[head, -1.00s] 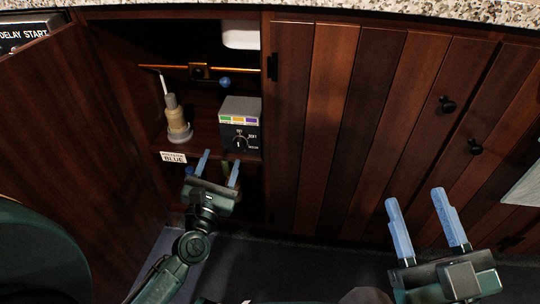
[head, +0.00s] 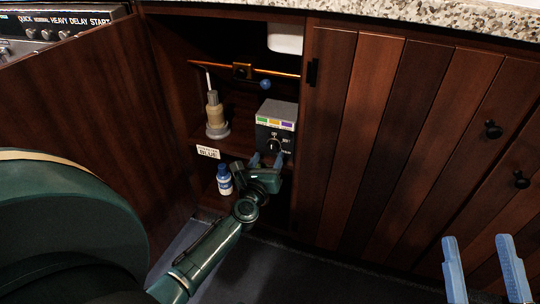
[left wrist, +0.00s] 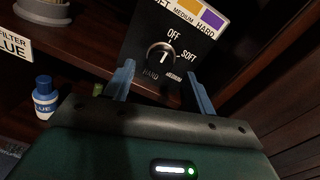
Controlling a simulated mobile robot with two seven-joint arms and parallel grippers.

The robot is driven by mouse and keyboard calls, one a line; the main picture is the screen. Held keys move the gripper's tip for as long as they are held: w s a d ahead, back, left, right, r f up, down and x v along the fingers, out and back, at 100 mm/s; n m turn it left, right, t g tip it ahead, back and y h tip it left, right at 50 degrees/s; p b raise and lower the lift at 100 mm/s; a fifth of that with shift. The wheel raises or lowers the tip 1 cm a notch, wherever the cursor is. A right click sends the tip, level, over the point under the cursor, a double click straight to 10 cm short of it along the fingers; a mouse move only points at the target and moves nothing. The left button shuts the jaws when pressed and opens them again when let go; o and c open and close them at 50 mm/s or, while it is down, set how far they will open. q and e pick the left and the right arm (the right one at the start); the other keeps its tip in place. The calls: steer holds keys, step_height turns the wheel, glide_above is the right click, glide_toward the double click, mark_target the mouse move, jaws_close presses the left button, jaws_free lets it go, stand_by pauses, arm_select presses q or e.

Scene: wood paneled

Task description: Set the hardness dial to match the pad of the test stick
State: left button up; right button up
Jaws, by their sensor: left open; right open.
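The grey control box (head: 277,128) stands on the cabinet shelf. Its top label has green, yellow-orange and purple blocks; "MEDIUM" and "HARD" read under the last two in the left wrist view. The black dial (left wrist: 160,56) has a white mark and the words OFF, SOFT, MEDIUM and HARD around it. The mark appears toward OFF. My left gripper (left wrist: 160,86) is open in front of the dial, one finger to each side and nothing between; it also shows in the head view (head: 267,160). My right gripper (head: 477,245) is open and empty at lower right.
A beige fitting (head: 215,115) with a thin white stick stands left of the box. A copper pipe (head: 210,65) with a blue knob (head: 265,84) crosses above. A blue-capped bottle (head: 224,181) sits below the label sign (head: 208,152). The open door (head: 110,130) bounds the left.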

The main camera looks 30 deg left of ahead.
mark_target(273, 147)
arm_select(q)
steer(key=shift+x, duration=1.4)
steer(key=shift+c, duration=0.2)
steer(key=c, duration=0.9)
